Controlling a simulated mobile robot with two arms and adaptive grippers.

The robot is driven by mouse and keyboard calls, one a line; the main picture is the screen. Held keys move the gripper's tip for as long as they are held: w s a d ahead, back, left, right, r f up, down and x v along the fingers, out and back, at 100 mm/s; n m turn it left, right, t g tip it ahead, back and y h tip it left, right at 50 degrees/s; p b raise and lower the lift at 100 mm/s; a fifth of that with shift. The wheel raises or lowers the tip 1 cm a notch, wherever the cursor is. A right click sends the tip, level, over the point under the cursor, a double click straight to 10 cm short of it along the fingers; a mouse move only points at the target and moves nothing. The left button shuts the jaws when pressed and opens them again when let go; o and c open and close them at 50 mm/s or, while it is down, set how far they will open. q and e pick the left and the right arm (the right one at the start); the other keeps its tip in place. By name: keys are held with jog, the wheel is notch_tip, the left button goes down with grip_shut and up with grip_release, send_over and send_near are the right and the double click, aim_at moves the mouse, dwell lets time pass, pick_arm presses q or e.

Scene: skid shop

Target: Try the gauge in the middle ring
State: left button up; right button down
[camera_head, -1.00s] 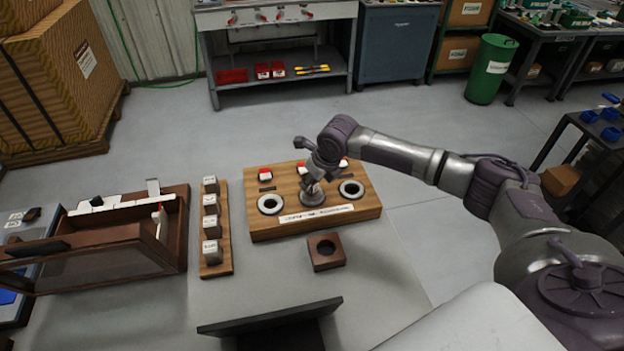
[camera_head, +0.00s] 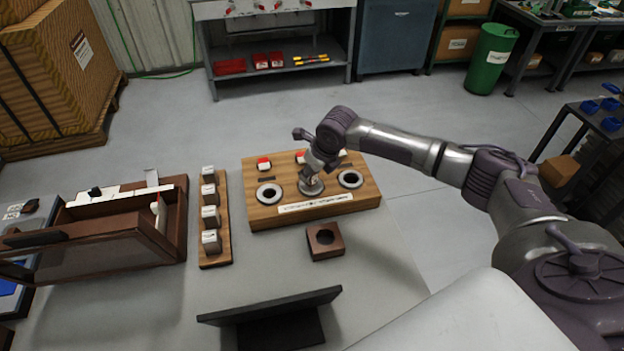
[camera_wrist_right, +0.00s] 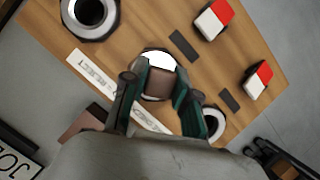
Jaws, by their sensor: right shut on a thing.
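The wooden ring board (camera_head: 262,214) lies on the table with three rings in a row. The left ring (camera_head: 270,193) and right ring (camera_head: 350,178) are uncovered. My right gripper (camera_head: 312,182) points down over the middle ring, and its fingers hide most of that ring. In the right wrist view, my right gripper (camera_wrist_right: 160,90) is shut on the gauge (camera_wrist_right: 157,83), a brownish block-like end between the fingers. The white rim of the middle ring (camera_wrist_right: 157,58) shows just behind it. I cannot tell how deep the gauge sits. My left gripper is not in view.
A brown block with a round hole (camera_head: 325,241) stands in front of the board. A wooden strip with several grey blocks (camera_head: 216,258) is to the left, and a brown wooden case (camera_head: 120,245) beyond it. A black stand (camera_head: 270,310) is at the front.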

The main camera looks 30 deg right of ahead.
jog(key=shift+r, duration=0.15)
jog(key=shift+r+p, duration=4.1)
jog(key=shift+r, duration=0.35)
